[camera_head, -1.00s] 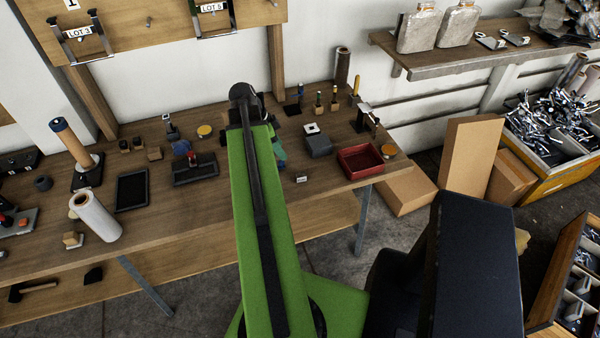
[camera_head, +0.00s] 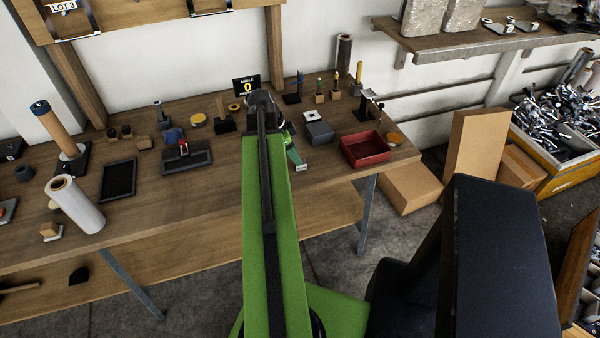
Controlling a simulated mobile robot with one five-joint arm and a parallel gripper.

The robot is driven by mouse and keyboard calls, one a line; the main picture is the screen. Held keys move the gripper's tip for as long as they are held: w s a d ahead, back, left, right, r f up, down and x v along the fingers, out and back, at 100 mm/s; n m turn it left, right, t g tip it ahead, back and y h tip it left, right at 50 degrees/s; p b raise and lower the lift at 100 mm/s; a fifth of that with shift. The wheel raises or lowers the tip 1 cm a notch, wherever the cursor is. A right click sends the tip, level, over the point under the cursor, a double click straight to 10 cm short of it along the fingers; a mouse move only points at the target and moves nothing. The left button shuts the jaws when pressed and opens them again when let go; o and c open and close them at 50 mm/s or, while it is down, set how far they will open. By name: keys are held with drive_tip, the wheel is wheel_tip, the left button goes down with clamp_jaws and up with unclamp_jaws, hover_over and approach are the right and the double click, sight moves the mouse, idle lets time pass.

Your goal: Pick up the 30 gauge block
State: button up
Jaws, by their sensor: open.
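My green arm reaches from the bottom centre over the workbench. My gripper (camera_head: 264,103), at its dark far end, is open and mostly hidden behind the arm's own links. I cannot make out any block between its jaws. A small pale label (camera_head: 300,168) shows on the bench just right of the arm, but its writing is too small to read. I cannot tell which block is the 30 gauge block; it may be hidden behind the arm.
A red tray (camera_head: 346,156) and a grey block (camera_head: 320,133) lie right of the arm. A black stand (camera_head: 186,160), a dark tray (camera_head: 104,181) and a white roll (camera_head: 75,205) are on the left. Cardboard boxes (camera_head: 411,188) stand beyond the bench's right end.

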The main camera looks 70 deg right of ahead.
drive_tip(key=b+x, duration=0.5)
drive_tip(key=shift+w+f, duration=0.1)
drive_tip(key=shift+f, duration=0.15)
drive_tip(key=shift+r, duration=0.2)
clamp_jaws()
